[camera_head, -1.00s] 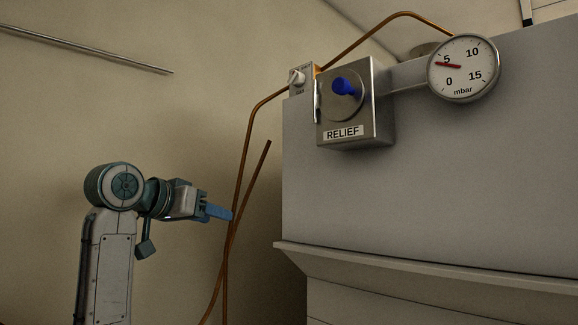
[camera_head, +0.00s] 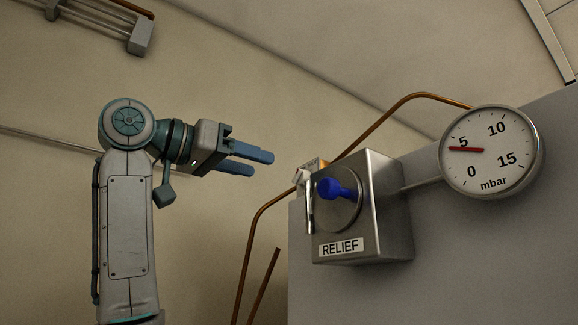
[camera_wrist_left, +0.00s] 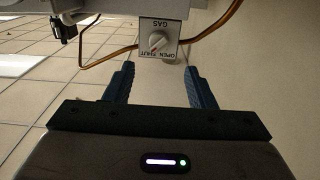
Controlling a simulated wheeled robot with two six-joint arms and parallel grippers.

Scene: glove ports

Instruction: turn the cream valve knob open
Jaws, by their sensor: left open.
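The cream valve knob (camera_head: 301,177) sits on a small plate at the left edge of the steel relief box in the head view, partly hidden behind the box. In the left wrist view the knob (camera_wrist_left: 157,41) shows on its white plate (camera_wrist_left: 158,26), which reads GAS, OPEN and SHUT. A small reddish mark shows on the knob. My left gripper (camera_head: 260,163) is open and empty, its blue fingers pointing at the knob from the left, apart from it. In the wrist view the knob lies beyond the gap between the fingertips (camera_wrist_left: 159,68). My right gripper is not in view.
The steel RELIEF box (camera_head: 382,215) with a blue knob (camera_head: 338,188) stands close right of the cream knob. A round mbar gauge (camera_head: 490,152) is further right, its red needle near 5. A copper pipe (camera_head: 262,212) runs beside the plate.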

